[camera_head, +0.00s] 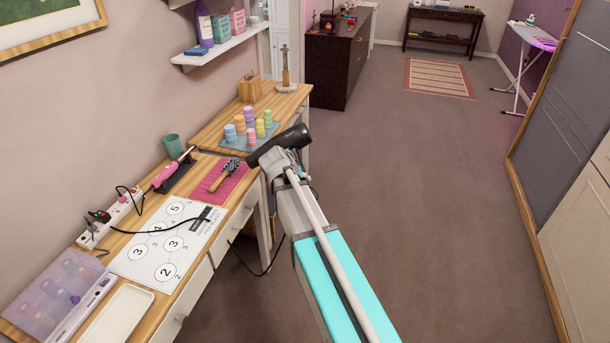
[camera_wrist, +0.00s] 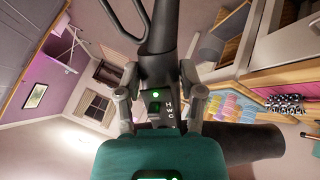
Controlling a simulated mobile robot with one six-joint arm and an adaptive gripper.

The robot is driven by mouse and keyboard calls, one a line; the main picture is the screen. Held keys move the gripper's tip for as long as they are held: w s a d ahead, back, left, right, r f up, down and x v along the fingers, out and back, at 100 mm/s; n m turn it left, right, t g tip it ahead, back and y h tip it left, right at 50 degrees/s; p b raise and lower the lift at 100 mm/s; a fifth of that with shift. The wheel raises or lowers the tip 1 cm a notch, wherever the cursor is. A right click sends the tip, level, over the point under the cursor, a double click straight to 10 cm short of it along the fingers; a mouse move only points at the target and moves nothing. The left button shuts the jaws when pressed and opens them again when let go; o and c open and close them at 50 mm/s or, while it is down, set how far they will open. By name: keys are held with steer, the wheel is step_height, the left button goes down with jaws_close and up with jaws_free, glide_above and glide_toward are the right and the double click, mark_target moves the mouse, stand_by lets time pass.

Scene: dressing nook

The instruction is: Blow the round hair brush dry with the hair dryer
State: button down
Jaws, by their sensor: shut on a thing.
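The black hair dryer (camera_head: 279,145) is held in my gripper (camera_head: 285,165), above the desk's front edge. Its narrower end faces left toward the round hair brush (camera_head: 232,166). In the wrist view my gripper (camera_wrist: 160,102) is shut on the dryer handle (camera_wrist: 156,70); a green light shows beside the letters H, W, C. The brush's dark and white bristles (camera_wrist: 285,103) show at the right there. Whether air is blowing cannot be seen.
A blue mat with several coloured rollers (camera_head: 250,117) lies behind the brush. A pink styling tool (camera_head: 165,174) on a dark stand is left of it. A black cord crosses the numbered sheet (camera_head: 165,243) and hangs off the desk. The floor at right (camera_head: 430,190) is clear.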

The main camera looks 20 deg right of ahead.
steer(key=w+d+m+h, duration=0.1)
steer(key=w+d+m+g+h+b, duration=0.1)
steer(key=m, duration=0.1)
steer(key=shift+r, duration=0.3)
steer(key=shift+w+d+r+m+g+h, duration=0.1)
steer(key=shift+d+r+m+g+h, duration=0.2)
steer(key=shift+m+g+h, duration=0.3)
steer(key=shift+a+f+b, duration=0.1)
steer(key=shift+f+b, duration=0.05)
steer(key=shift+b, duration=0.15)
steer(key=shift+w+a+f+b, duration=0.7)
steer(key=shift+a+f+b, duration=0.1)
steer(key=shift+a, duration=0.15)
steer(key=shift+w+a+f+b, duration=0.7)
steer(key=shift+a+f+b, duration=0.1)
steer(key=shift+a, duration=0.15)
steer(key=shift+r, duration=0.1)
stand_by(3.0)
